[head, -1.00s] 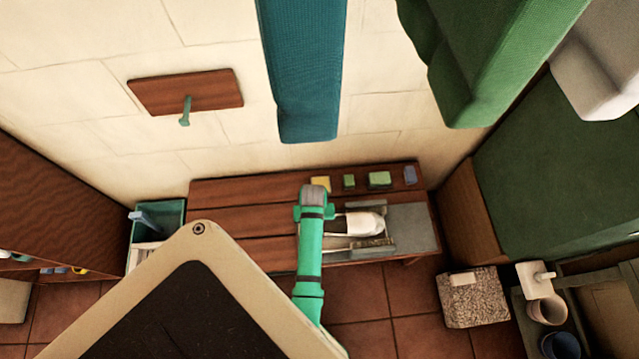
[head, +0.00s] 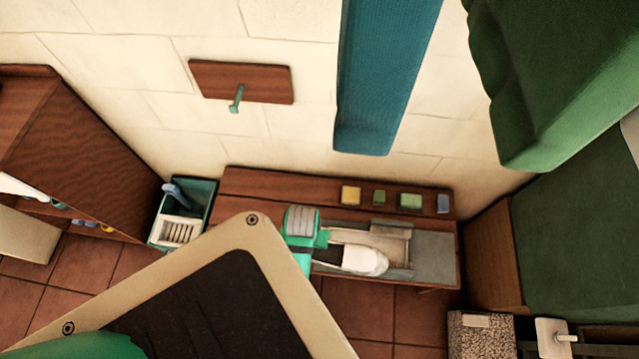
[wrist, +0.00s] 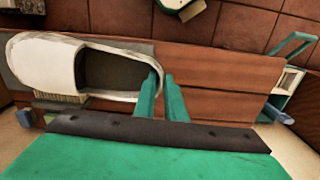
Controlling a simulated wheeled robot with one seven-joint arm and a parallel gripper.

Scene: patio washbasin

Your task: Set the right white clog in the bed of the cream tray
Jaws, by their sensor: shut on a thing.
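The white clog (head: 367,260) is in my gripper (head: 303,238), over the bench, with its toe to the right in the head view. In the wrist view, the fingertips (wrist: 163,94) are shut on the heel rim of the clog (wrist: 45,65), one inside its dark opening and one outside. The clog appears raised from the bench; the exact gap cannot be told. The cream tray (head: 228,236), with a pale rim and a dark bed, fills the lower foreground of the head view. The visible part of its bed is empty. The clog is beyond the tray's right side.
The wooden bench (head: 255,185) has several small blocks along its back edge and a grey area (head: 434,255) at its right. A green-rimmed bin (head: 207,200) stands left of it. A blue towel (head: 380,80) and a green hanging cloth (head: 560,90) are above. A stone block (head: 480,338) is lower right.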

